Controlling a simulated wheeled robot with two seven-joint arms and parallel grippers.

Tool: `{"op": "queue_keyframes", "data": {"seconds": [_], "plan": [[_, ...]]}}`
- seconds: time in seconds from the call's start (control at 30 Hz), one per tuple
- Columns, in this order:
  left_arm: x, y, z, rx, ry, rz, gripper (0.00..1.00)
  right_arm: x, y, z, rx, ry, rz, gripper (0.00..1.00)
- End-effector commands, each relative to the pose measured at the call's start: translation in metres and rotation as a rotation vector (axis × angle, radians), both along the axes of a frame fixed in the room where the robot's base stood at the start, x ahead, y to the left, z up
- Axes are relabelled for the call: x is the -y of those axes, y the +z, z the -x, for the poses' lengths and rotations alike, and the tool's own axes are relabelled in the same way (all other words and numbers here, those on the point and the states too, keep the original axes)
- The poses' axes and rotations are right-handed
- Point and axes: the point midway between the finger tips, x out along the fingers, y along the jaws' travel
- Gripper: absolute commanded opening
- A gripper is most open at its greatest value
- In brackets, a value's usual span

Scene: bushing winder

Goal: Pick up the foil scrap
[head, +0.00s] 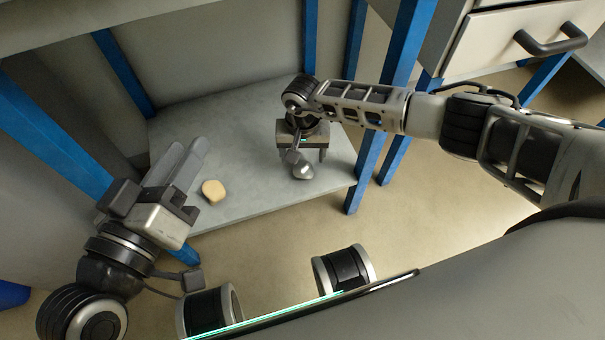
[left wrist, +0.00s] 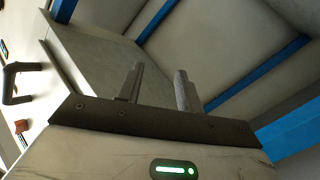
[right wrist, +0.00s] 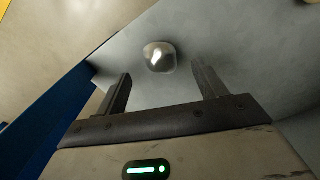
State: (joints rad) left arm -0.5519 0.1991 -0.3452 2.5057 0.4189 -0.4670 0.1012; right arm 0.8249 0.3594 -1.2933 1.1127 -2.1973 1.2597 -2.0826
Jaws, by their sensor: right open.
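The foil scrap (head: 303,171) is a small, crumpled, shiny silver lump on the grey lower shelf. My right gripper (head: 304,157) is above the shelf and points down near it. In the right wrist view the foil scrap (right wrist: 160,57) lies just beyond the tips of the right gripper (right wrist: 162,85), in line with the gap between its fingers. The right fingers are apart with nothing between them. My left gripper (head: 193,157) is over the left part of the shelf. In the left wrist view the left gripper (left wrist: 160,82) has its fingers apart and empty.
A beige, rounded lump (head: 213,190) lies on the shelf (head: 240,120) beside my left gripper. Blue posts (head: 365,175) frame the shelf, and one stands close to my right arm. A drawer with a dark handle (head: 550,40) is at the upper right.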

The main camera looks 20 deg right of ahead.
Motion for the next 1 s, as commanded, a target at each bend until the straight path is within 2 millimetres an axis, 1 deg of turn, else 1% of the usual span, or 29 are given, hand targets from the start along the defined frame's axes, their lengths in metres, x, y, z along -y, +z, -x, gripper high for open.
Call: {"op": "queue_keyframes", "data": {"seconds": [0.1,0.2,0.33,0.5,0.63,0.83,0.87,0.9,0.97,1.0], "plan": [[0.0,0.003,-0.003,0.031,0.003,0.005,0.36,0.0,-0.007,-0.001,0.0,-0.001,0.0,0.7],[-0.003,0.012,-0.011,0.138,0.016,-0.024,0.36,0.0,-0.019,-0.002,-0.002,-0.002,-0.001,0.7],[-0.007,0.033,-0.021,0.339,0.043,-0.076,0.36,0.001,-0.036,-0.004,-0.003,-0.002,-0.001,0.7],[-0.009,0.06,-0.024,0.557,0.069,-0.128,0.36,0.001,-0.051,-0.005,-0.002,-0.002,-0.002,0.7],[-0.01,0.07,-0.023,0.625,0.076,-0.143,0.36,0.001,-0.054,-0.005,-0.001,-0.001,-0.001,0.7],[-0.01,0.072,-0.023,0.629,0.077,-0.143,0.36,0.001,-0.053,-0.005,-0.001,-0.001,-0.001,0.7],[-0.01,0.072,-0.023,0.628,0.078,-0.143,0.36,0.001,-0.053,-0.005,-0.001,-0.001,-0.001,0.65],[-0.01,0.072,-0.023,0.628,0.077,-0.144,0.36,0.001,-0.053,-0.005,-0.001,-0.001,-0.001,0.54],[-0.01,0.072,-0.023,0.627,0.077,-0.143,0.36,0.001,-0.053,-0.005,-0.001,-0.001,-0.001,0.37],[-0.01,0.072,-0.023,0.627,0.077,-0.143,0.36,0.001,-0.053,-0.005,-0.001,-0.001,-0.001,0.26]]}}
